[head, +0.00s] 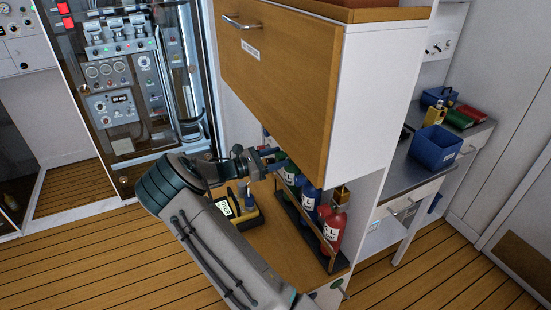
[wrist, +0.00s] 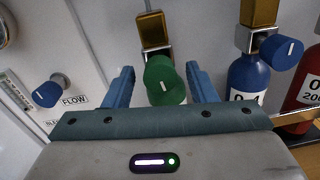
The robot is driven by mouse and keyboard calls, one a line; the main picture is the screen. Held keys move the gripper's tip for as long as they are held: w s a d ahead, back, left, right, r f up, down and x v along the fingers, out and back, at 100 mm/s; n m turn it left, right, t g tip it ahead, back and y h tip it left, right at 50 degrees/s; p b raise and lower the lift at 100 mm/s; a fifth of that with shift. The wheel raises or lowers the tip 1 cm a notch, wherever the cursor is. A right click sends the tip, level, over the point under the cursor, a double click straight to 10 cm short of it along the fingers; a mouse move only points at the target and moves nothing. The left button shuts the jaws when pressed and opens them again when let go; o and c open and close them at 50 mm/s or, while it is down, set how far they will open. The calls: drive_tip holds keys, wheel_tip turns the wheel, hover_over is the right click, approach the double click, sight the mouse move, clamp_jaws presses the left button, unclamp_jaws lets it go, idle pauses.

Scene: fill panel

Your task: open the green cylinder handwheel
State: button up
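The green handwheel (wrist: 164,82) is a round knob with a white mark, below a brass block (wrist: 154,30) in the wrist view. My gripper (wrist: 160,84) is open, with one blue finger on each side of the handwheel. Gaps show between the fingers and the wheel. In the head view a green cylinder (head: 288,172) shows partly behind the blue one. My gripper (head: 268,160) reaches in under the wooden cabinet door there.
A blue cylinder (wrist: 247,78) with a blue handwheel (wrist: 283,51) and a red cylinder (wrist: 308,85) stand to the right. A blue flow knob (wrist: 47,95) is at left. The wooden door (head: 275,75) overhangs the cylinders. A yellow device (head: 242,210) sits beside my arm.

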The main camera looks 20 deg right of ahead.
drive_tip(key=a+b, duration=0.4)
drive_tip(key=a, duration=1)
drive_tip(key=shift+d, duration=0.1)
